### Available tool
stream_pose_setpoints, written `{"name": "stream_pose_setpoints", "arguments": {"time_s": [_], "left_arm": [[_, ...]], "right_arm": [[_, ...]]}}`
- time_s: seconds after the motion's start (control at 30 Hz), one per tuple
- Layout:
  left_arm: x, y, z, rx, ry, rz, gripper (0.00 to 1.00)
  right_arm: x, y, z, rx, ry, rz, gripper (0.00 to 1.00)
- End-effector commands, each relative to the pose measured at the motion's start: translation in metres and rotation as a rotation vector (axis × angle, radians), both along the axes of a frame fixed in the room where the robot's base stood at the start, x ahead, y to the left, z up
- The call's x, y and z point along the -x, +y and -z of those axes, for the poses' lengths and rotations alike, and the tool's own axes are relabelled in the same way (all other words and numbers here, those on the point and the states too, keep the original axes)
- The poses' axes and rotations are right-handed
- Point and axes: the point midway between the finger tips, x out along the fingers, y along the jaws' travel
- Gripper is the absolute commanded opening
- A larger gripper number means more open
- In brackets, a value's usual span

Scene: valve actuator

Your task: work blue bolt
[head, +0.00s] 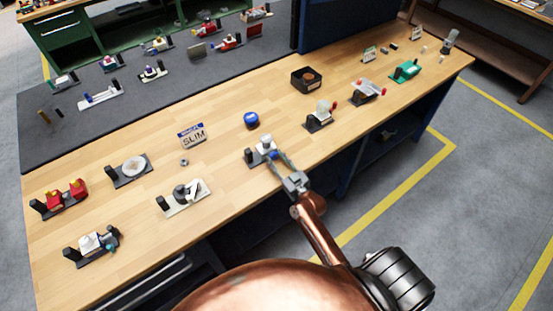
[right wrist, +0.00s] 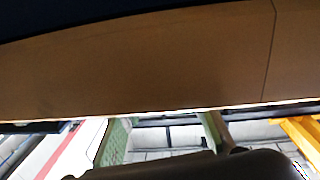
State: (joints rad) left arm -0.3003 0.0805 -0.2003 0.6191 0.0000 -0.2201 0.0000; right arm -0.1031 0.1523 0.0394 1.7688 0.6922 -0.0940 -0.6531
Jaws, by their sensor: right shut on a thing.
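The blue bolt (head: 272,155) shows as a small blue spot on a fixture with a dark base (head: 254,161) and a white block (head: 266,142), near the front edge of the wooden bench. My right gripper (head: 278,158) reaches in from the front edge, its fingers closed at the blue bolt and partly covering it. The right wrist view shows a brown panel and blurred background, with neither the bolt nor the fingertips clear. My left gripper is in neither view.
A lever fixture (head: 183,197) is to the left and a fixture with a pale disc (head: 320,115) to the right. Bare wood lies between them.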

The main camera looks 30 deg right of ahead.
Motion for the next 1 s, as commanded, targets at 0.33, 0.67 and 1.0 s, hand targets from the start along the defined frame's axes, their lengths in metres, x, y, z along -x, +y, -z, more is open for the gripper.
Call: {"name": "stream_pose_setpoints", "arguments": {"time_s": [0.33, 0.67, 1.0], "left_arm": [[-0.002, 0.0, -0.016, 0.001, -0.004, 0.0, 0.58], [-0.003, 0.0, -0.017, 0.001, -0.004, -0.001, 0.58], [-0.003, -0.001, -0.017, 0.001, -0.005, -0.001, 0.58]], "right_arm": [[0.0, -0.001, -0.002, -0.283, 0.004, 0.0, 0.07], [0.0, -0.001, 0.0, -0.351, 0.003, 0.001, 0.07], [0.0, -0.001, 0.0, -0.349, 0.003, 0.0, 0.47]]}}
